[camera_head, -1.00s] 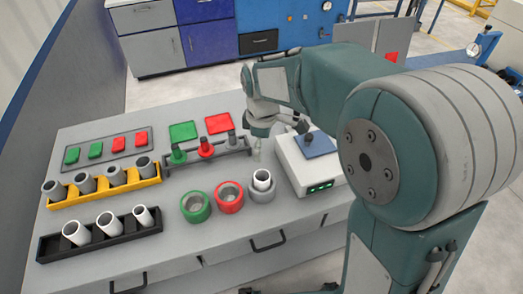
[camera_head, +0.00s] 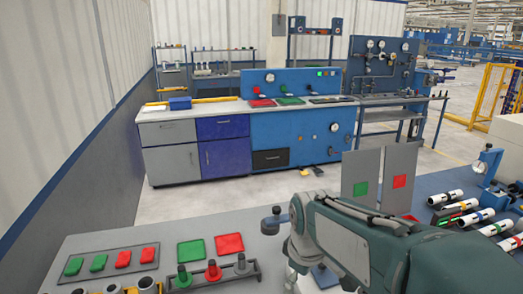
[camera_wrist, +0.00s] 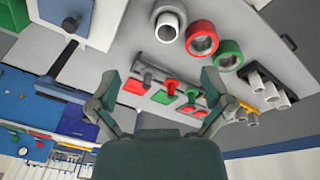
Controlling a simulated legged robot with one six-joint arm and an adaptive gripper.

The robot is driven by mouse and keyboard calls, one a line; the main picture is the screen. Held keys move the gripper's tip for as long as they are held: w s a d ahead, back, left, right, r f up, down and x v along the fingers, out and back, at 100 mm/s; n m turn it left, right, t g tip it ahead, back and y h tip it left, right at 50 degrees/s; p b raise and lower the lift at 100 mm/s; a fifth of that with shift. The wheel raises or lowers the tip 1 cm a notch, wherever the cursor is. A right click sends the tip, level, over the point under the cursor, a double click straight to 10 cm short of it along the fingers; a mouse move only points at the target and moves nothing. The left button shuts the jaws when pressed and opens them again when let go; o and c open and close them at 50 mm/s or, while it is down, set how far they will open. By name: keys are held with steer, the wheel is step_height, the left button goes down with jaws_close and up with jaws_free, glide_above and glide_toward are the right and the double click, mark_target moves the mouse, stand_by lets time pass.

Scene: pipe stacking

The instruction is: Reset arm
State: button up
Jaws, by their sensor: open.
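My gripper (camera_wrist: 160,88) is open and empty in the wrist view, its two fingers spread above the grey table (camera_head: 100,238). Nothing sits between the fingertips except the view of the rack beyond. My arm (camera_head: 350,240) is folded low over the table's right part in the head view, and the gripper's fingers cannot be made out there. In the wrist view, a white pipe in a grey ring (camera_wrist: 168,28), a red ring (camera_wrist: 202,38) and a green ring (camera_wrist: 229,55) stand on the table. A rack with green, red and grey pegs (camera_head: 213,272) stands beyond them.
A green pad (camera_head: 191,250) and a red pad (camera_head: 229,243) lie behind the rack. A white box (camera_wrist: 98,28) is at upper left in the wrist view. A rack with white pipes (camera_wrist: 268,85) is at its right. A blue workbench (camera_head: 310,130) stands across open floor.

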steer(key=s+d+r+m+t, duration=0.1)
steer(key=s+d+m+t, duration=0.1)
steer(key=s+m, duration=0.3)
steer(key=s+d+r+m+t, duration=0.1)
steer(key=s+d+r+m, duration=0.1)
steer(key=s+d+m, duration=0.3)
steer(key=s, duration=0.4)
steer(key=shift+d+r+t, duration=0.2)
steer(key=shift+r+t, duration=0.1)
steer(key=shift+t, duration=0.1)
